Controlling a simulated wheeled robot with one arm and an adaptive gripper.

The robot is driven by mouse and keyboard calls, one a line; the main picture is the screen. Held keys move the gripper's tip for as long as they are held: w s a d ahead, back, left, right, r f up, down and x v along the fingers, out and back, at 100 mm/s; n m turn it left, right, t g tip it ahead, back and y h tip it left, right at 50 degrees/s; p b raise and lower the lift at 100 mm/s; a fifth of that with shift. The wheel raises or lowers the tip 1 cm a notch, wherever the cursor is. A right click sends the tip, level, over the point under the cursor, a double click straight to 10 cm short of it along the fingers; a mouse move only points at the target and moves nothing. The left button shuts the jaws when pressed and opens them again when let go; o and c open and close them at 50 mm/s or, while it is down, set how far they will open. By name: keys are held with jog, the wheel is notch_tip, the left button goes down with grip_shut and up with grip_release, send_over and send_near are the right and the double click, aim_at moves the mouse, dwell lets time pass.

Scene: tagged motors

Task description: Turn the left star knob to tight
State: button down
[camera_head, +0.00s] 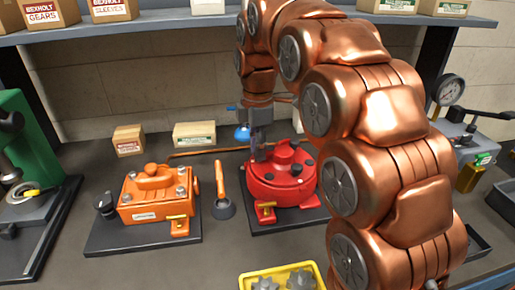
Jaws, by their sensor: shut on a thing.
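The red motor housing (283,195) sits on a dark base plate right of the bench's middle. Dark knobs stand on its top, one near the middle (282,162) and one at the right (296,170). My gripper (254,155) points down at the left edge of the red top, with its fingers shut on the left star knob there. The fingers hide most of that knob, and its star shape and turn angle are too small to read. My arm crosses the right half of the view and hides the bench behind it.
An orange motor (157,193) stands on a plate at the left. A yellow tray (258,274) with gears is at the front. A green machine (20,135) stands far left; a gauge (450,89) is at the right.

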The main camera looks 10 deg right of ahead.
jog(key=m, duration=0.5)
jog(key=shift+w+r+m, duration=0.1)
jog(key=shift+m, duration=0.2)
jog(key=m, duration=0.4)
jog(key=shift+w+m+b, duration=0.1)
jog(key=shift+m+b, duration=0.2)
jog(key=shift+b, duration=0.05)
jog(key=m, duration=0.4)
jog(key=shift+d+r+m, duration=0.1)
jog(key=shift+d+m, duration=0.05)
jog(key=shift+m, duration=0.15)
jog(key=m, duration=0.4)
jog(key=shift+p, duration=0.3)
jog(key=m+p, duration=0.1)
jog(key=m, duration=0.4)
jog(key=shift+d, duration=0.1)
jog(key=m+p, duration=0.1)
jog(key=m, duration=0.3)
jog(key=shift+r, duration=0.1)
jog(key=m+p, duration=0.2)
jog(key=m, duration=0.3)
jog(key=shift+d, duration=0.1)
jog(key=shift+m+p, duration=0.95)
jog(key=shift+m, duration=1.05)
